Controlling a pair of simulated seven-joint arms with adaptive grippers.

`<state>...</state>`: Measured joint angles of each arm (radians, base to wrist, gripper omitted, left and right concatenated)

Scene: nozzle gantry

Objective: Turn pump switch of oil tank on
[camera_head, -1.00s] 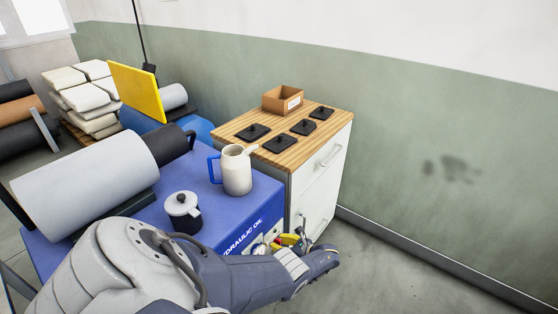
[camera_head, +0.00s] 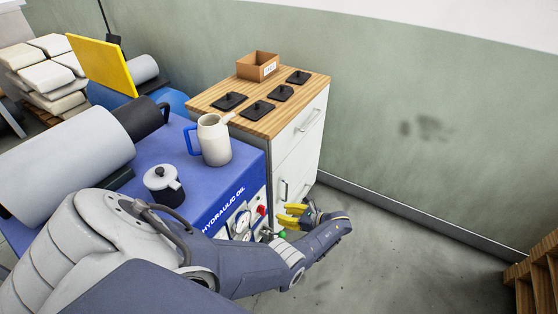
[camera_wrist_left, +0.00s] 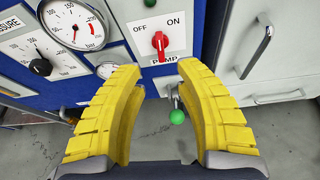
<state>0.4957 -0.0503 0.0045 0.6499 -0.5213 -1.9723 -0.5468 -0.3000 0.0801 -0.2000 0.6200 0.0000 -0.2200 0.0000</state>
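The blue oil tank (camera_head: 222,206) carries the words HYDRAULIC OIL and a front panel with gauges. The pump switch (camera_wrist_left: 160,42) is a red knob on a white plate marked OFF at left, ON at right and PUMP below. Its handle stands roughly upright between the two words. It also shows small and red in the head view (camera_head: 262,210). My left gripper (camera_wrist_left: 158,72) has its yellow fingers spread wide, empty, in front of the panel with the switch ahead between the tips, apart from it. It shows in the head view (camera_head: 291,215) too. My right gripper is not in view.
A green-balled lever (camera_wrist_left: 177,116) sticks out below the switch. A pressure gauge (camera_wrist_left: 74,22) and a black-knobbed dial (camera_wrist_left: 40,66) sit to its left. A white drawer cabinet (camera_head: 298,150) stands close on the right. A jug (camera_head: 214,142) and a lidded pot (camera_head: 164,187) stand on the tank.

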